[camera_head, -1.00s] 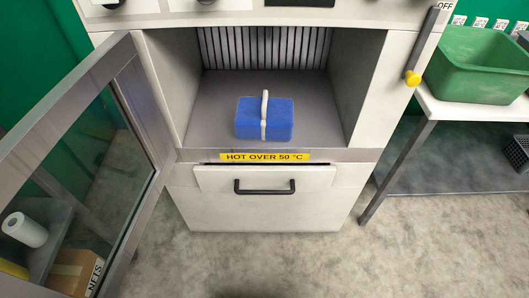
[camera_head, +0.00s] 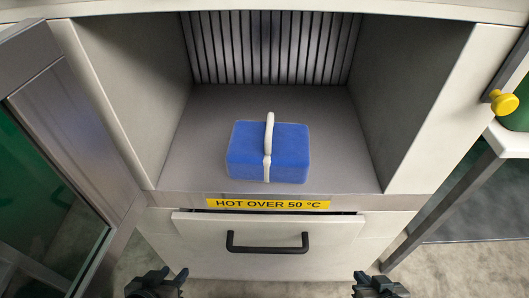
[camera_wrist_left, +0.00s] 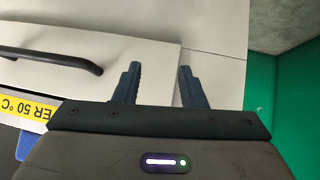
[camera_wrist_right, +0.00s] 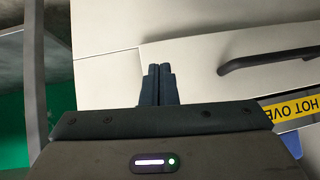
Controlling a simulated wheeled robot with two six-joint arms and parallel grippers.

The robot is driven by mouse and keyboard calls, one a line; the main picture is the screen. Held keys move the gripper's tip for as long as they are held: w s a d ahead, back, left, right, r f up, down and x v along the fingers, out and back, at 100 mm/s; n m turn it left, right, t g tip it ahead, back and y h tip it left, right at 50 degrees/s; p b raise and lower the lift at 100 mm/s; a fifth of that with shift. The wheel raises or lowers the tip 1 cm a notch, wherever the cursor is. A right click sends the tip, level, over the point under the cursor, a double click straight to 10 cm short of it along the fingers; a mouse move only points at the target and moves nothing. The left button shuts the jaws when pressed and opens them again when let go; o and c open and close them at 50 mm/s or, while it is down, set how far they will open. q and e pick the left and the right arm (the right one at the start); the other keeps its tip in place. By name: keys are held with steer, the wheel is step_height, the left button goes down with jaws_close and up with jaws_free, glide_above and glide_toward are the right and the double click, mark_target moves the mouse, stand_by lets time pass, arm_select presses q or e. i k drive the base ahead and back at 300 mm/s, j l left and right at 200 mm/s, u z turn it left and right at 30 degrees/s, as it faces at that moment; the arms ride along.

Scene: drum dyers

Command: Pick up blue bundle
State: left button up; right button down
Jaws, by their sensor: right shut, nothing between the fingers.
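The blue bundle (camera_head: 288,152) is a soft-looking block with a white strap and raised white loop around its middle. It sits upright on the floor of the open dryer chamber (camera_head: 190,165), near the front edge. My left gripper (camera_head: 167,276) is at the bottom of the head view, in front of and below the chamber. Its fingers stand apart and empty in the left wrist view (camera_wrist_left: 157,88). My right gripper (camera_head: 373,280) is at the bottom right, also outside the chamber. Its fingers are together in the right wrist view (camera_wrist_right: 158,82), with nothing between them.
The glass door (camera_head: 60,170) stands open at the left. A yellow "HOT OVER 50 °C" label (camera_head: 268,204) marks the chamber's front lip. Below is a slightly open drawer with a black handle (camera_head: 267,249). A yellow-knobbed lever (camera_head: 503,103) is at the right.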

mark_target(270, 150)
steer(key=k+z, duration=0.35)
steer(key=k+l+z, duration=0.1)
steer(key=k+z, duration=0.2)
steer(key=k, duration=0.2)
steer(key=k+l+z, duration=0.2)
steer(key=k+z, duration=0.15)
